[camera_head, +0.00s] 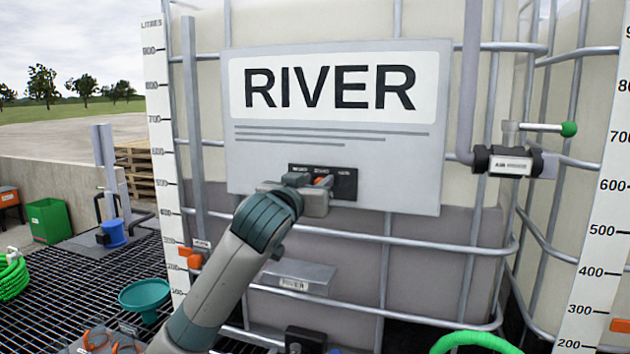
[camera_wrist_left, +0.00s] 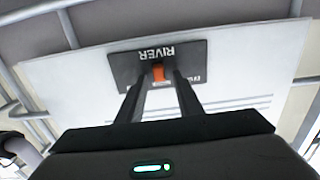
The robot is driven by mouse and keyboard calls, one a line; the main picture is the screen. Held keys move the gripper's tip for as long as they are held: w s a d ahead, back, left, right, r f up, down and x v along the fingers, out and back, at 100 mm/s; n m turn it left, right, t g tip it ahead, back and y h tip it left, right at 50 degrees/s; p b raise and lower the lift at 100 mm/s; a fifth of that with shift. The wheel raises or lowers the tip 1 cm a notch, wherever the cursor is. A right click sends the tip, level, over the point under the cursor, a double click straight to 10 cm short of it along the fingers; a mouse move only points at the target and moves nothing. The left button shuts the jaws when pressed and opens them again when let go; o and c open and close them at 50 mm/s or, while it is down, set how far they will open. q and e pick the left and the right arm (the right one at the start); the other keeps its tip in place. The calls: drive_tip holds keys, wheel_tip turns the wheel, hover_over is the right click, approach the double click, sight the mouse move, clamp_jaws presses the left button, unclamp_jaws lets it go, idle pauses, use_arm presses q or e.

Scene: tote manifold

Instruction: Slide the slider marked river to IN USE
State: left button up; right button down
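The big white sign marked RIVER (camera_head: 335,130) is on the front of a caged tote. Low on it is a black slider panel (camera_head: 346,184) with an orange slider tab (camera_head: 322,180) near its middle; its small labels are too small to read surely. My left gripper (camera_head: 306,182) is at the panel and hides its left part. In the left wrist view, which shows the sign upside down, the two dark fingers (camera_wrist_left: 158,84) stand on either side of the orange tab (camera_wrist_left: 158,73), with gaps visible. My right gripper is not in view.
A pipe with a valve and green-tipped handle (camera_head: 568,129) is right of the sign. Metal cage bars (camera_head: 400,241) cross the tote's front. A green funnel (camera_head: 144,294) and green crate (camera_head: 49,220) are at left.

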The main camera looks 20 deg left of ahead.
use_arm(q)
clamp_jaws()
drive_tip(key=a, duration=0.5)
drive_tip(key=shift+a+p, duration=0.2)
drive_tip(key=shift+p, duration=0.1)
drive_tip(key=shift+w, duration=0.1)
unclamp_jaws()
drive_tip(key=shift+a, duration=0.25)
